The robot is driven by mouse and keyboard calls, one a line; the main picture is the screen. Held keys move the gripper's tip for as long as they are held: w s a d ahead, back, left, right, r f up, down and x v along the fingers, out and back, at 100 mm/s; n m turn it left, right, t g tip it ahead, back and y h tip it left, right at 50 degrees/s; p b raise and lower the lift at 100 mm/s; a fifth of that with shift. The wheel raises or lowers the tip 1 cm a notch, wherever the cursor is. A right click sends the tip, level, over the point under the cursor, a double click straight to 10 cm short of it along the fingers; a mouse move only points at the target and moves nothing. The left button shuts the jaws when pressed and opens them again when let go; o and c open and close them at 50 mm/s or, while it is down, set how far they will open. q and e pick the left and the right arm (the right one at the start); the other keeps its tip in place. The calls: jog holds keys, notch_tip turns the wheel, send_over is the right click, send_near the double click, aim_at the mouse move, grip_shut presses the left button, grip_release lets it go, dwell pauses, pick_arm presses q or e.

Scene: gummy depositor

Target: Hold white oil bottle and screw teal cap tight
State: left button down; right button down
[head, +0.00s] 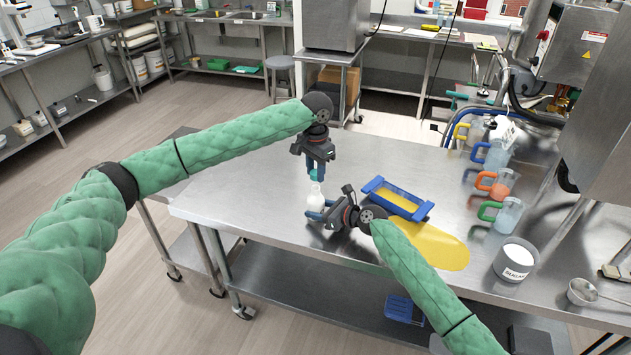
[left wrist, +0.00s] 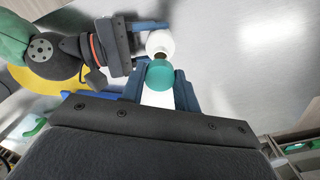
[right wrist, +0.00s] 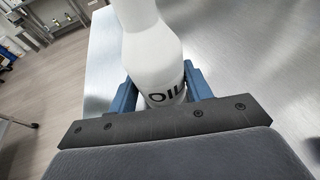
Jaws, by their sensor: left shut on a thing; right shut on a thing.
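The white oil bottle (head: 316,196) stands upright near the left part of the steel table, its "OIL" lettering showing in the right wrist view (right wrist: 155,65). My right gripper (head: 318,210) is shut on the lower part of the bottle; its blue fingers lie on both sides of it in the right wrist view (right wrist: 163,90). The teal cap (head: 314,174) is between the fingers of my left gripper (head: 315,182), which points down above the bottle. In the left wrist view the cap (left wrist: 159,74) is beside the bottle's open dark mouth (left wrist: 160,56), apart from the neck as far as I can tell.
A blue tray (head: 398,199) with yellow contents and a yellow mat (head: 440,248) lie right of my right gripper. Several coloured-handle jugs and a white tub (head: 514,262) stand along the right side. The table's left part (head: 235,190) is clear.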

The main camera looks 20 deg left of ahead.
aim_at(315, 188)
pick_arm(q)
jog(key=shift+s+r, duration=0.1)
jog(key=shift+r, duration=0.75)
jog(key=shift+f, duration=2.7)
jog(key=shift+f, duration=0.65)
